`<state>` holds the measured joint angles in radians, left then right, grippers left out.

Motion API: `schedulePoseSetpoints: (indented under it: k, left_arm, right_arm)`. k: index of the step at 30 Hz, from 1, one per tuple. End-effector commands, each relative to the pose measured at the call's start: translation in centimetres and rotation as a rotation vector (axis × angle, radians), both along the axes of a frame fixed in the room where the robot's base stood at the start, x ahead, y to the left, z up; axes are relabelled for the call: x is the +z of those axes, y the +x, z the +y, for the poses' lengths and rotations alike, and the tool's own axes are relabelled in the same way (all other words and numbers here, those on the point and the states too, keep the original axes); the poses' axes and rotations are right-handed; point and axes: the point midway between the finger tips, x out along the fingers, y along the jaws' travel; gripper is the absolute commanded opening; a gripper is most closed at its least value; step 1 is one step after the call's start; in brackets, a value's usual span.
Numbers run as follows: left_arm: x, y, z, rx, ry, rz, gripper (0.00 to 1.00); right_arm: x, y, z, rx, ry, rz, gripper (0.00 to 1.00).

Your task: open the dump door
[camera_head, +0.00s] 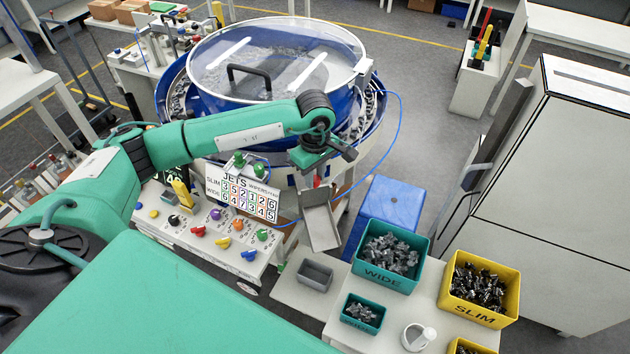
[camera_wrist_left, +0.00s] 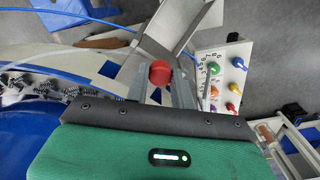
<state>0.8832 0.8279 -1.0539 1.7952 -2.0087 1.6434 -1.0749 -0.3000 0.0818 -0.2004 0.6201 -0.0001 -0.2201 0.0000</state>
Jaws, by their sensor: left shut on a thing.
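The round bowl feeder has a blue bowl (camera_head: 372,115) with a clear lid (camera_head: 300,50). A small red knob (camera_wrist_left: 160,73) sits between my left fingers in the left wrist view; a bit of red (camera_head: 316,181) shows under the gripper in the head view. My left gripper (camera_head: 318,172) is at the bowl's near right side and is shut on the red knob. A grey metal chute (camera_head: 321,222) slopes down just below it and also shows in the left wrist view (camera_wrist_left: 170,30). The dump door itself is hidden or not distinguishable, so I cannot tell its position.
A control panel (camera_head: 205,240) with coloured knobs and a jets sign (camera_head: 240,197) stand left of the chute. A small grey bin (camera_head: 314,275), a green WIDE bin (camera_head: 363,274) and a yellow SLIM bin (camera_head: 452,305) stand nearby. A blue hose (camera_head: 400,125) curves beside the bowl.

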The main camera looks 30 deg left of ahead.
Motion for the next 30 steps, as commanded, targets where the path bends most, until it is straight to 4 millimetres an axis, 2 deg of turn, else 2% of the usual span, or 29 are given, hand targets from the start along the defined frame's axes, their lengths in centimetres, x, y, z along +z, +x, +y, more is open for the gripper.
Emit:
schedulePoseSetpoints:
  k: [1,3,11,12,15,25,30]
  left_arm:
    - [1.1,0.1,0.0,0.0,0.0,-0.006,0.0]
    - [1.7,0.0,0.0,0.0,0.0,-0.004,0.0]
    - [1.7,0.0,0.0,0.0,0.0,-0.002,0.0]
    - [1.7,0.0,0.0,0.0,0.0,-0.002,0.32]
    - [1.7,0.0,0.0,0.0,0.0,-0.002,0.47]
    - [2.0,0.0,0.0,0.0,0.0,-0.003,0.47]
    - [4.1,0.1,0.0,0.0,0.001,-0.008,0.47]
  right_arm:
    - [0.1,0.0,0.0,0.0,0.0,0.0,0.36]
    - [0.1,0.0,0.0,0.0,0.0,0.0,0.36]
    - [0.1,0.0,0.1,-0.001,0.001,0.0,0.36]
    - [0.1,0.0,0.1,-0.001,0.001,0.0,0.36]
    - [0.1,0.0,0.2,-0.001,0.002,-0.001,0.36]
    - [-0.2,0.0,0.3,-0.002,0.003,0.0,0.36]
    - [-1.4,0.0,0.3,-0.002,0.003,0.0,0.36]
